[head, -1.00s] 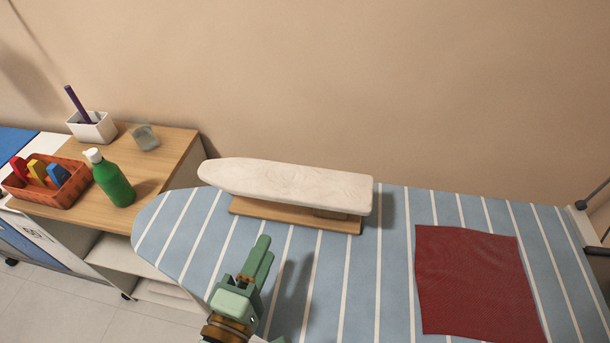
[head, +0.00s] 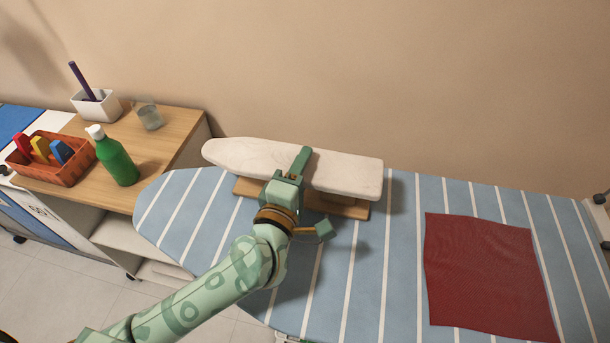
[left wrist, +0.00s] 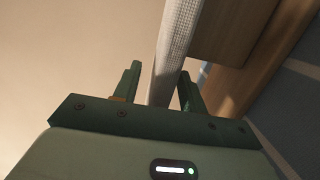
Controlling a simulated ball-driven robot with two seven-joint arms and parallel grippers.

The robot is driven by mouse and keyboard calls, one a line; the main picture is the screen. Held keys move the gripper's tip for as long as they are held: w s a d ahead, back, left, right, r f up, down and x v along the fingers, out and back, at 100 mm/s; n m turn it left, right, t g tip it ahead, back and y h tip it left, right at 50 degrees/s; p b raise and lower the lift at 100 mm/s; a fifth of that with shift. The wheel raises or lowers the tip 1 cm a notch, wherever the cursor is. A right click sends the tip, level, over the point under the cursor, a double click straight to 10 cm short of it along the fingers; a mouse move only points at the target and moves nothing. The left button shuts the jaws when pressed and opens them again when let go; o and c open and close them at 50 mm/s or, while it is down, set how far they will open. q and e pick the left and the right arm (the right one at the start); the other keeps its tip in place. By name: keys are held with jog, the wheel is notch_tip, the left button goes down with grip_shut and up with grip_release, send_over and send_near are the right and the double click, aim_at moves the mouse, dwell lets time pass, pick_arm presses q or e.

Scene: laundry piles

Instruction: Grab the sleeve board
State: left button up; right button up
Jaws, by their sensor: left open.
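The sleeve board (head: 345,172) has a pale padded top on a wooden base (head: 345,207) and stands on the blue striped ironing board (head: 400,260). My left gripper (head: 312,188) is open at the front edge of its padded top, one finger above the top and the other lower, in front of it. In the left wrist view, the edge of the padded top (left wrist: 175,50) runs between the two open fingers (left wrist: 158,88). I cannot tell whether either finger touches it. My right gripper is not in view.
A red cloth (head: 488,280) lies flat on the right of the ironing board. At the left, a wooden-topped cabinet (head: 165,135) holds a green bottle (head: 117,162), an orange basket (head: 62,172), a white pot (head: 97,106) and a glass (head: 150,116). The wall is close behind.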

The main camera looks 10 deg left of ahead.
pick_arm(q)
jog(key=shift+w+d, duration=0.1)
jog(key=shift+w, duration=0.4)
grip_shut()
jog(key=shift+r, duration=0.1)
jog(key=shift+r, duration=0.1)
